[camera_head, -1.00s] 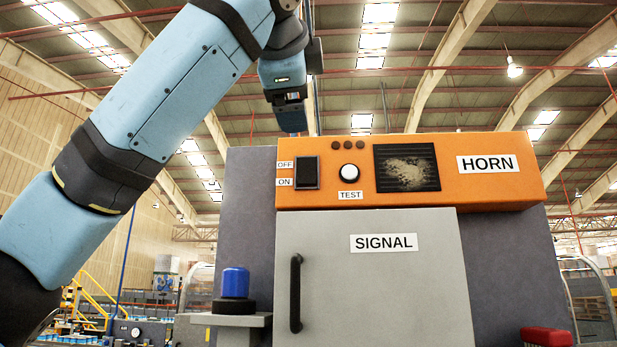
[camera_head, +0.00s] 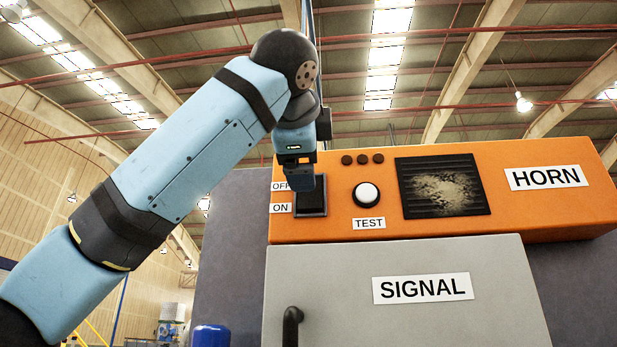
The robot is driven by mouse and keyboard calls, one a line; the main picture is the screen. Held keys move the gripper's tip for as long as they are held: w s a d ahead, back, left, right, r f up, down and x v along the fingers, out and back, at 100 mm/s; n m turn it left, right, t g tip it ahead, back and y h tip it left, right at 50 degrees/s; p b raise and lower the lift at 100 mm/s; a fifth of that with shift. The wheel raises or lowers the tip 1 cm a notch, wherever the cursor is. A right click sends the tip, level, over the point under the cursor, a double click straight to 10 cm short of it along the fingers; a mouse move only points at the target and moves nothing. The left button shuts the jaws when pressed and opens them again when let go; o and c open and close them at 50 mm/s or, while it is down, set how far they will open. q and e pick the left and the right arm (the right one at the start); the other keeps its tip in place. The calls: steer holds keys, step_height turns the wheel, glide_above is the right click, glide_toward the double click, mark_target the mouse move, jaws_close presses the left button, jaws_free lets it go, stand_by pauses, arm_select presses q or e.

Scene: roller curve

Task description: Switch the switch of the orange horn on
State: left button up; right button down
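The orange horn box (camera_head: 340,215) sits on top of the grey signal cabinet and carries a HORN label. Its black rocker switch (camera_head: 312,203) is at the left end, beside the OFF label above and the ON label below. My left arm comes in from the left and bends down at the switch. My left gripper (camera_head: 305,182) points down in front of the switch and covers its upper part. Its fingers look close together; whether they touch the switch cannot be told. The switch's position is hidden. My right gripper is not in view.
A white TEST button (camera_head: 366,194) is just right of the switch, with a dark grille (camera_head: 444,186) beyond it. The grey SIGNAL door (camera_head: 400,265) with a black handle (camera_head: 292,325) is below. A blue cylinder (camera_head: 211,335) is at the lower left.

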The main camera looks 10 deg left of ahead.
mark_target(310, 193)
arm_select(q)
steer(key=w+f+p, duration=0.1)
steer(key=w+p, duration=0.1)
steer(key=w, duration=0.6)
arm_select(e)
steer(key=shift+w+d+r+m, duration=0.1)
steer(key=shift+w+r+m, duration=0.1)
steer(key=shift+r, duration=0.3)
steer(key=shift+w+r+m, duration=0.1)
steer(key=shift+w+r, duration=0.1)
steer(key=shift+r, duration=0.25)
